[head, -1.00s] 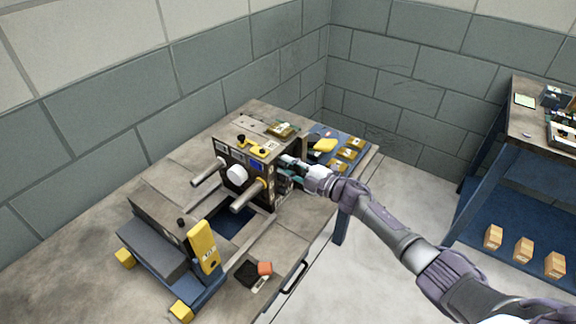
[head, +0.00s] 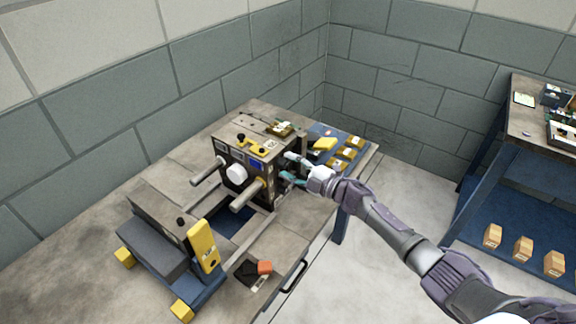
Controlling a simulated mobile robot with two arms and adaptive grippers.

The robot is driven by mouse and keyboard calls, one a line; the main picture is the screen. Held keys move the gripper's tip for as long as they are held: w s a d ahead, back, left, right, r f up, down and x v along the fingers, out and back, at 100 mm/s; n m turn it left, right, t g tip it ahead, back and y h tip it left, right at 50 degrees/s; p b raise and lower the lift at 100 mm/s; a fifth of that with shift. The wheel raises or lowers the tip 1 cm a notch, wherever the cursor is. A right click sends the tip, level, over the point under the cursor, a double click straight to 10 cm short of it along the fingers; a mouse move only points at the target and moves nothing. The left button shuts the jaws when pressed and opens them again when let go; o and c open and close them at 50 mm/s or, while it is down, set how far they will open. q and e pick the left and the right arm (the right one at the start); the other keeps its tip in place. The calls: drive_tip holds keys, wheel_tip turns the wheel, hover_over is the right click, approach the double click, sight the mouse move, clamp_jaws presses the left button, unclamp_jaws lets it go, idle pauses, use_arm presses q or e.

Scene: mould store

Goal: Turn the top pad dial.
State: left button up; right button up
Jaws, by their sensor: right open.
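A dark mould block (head: 262,180) with two protruding guide pins stands on the workbench. A white faceted knob (head: 237,174) is on its front face. Small black knobs (head: 240,138) sit by a yellow bar (head: 255,147) on top. I cannot tell which part is the top pad dial; the block's right side is partly hidden by my gripper. My right gripper (head: 290,167) is open beside that right side, its fingers one above the other, with nothing seen between them. I cannot tell whether it touches the block. My left gripper is not in view.
The other mould half (head: 160,238) with a yellow bar lies at front left. A blue mat (head: 328,131) with several yellow-topped pieces lies behind my gripper. An orange-and-black item (head: 254,271) is near the front edge. A second table (head: 515,150) stands right, across clear floor.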

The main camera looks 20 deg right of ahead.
drive_tip(key=v, duration=1.1)
drive_tip(key=shift+d, duration=0.15)
drive_tip(key=s+d+f+m+h, duration=0.2)
drive_tip(key=s+f+m+h, duration=0.15)
drive_tip(key=f, duration=0.65)
drive_tip(key=s+d+f+m+h, duration=0.25)
drive_tip(key=f+m, duration=0.25)
drive_tip(key=f, duration=0.4)
drive_tip(key=s+f+m+g+h, duration=0.45)
drive_tip(key=s+f, duration=0.75)
drive_tip(key=f, duration=0.3)
drive_tip(key=s+a+f+m+g, duration=0.2)
drive_tip(key=s+f, duration=0.3)
drive_tip(key=s, duration=0.6)
drive_tip(key=s+a+f+m+g, duration=0.1)
drive_tip(key=s+a+f+g, duration=0.2)
drive_tip(key=s, duration=0.8)
drive_tip(key=s+a+f+m+g, duration=0.2)
drive_tip(key=s+f, duration=0.4)
drive_tip(key=s, duration=0.5)
drive_tip(key=shift+s+a+f+m+g, duration=0.2)
drive_tip(key=shift+a+f+m+g, duration=0.1)
drive_tip(key=shift+a+g, duration=0.5)
drive_tip(key=shift+h, duration=0.25)
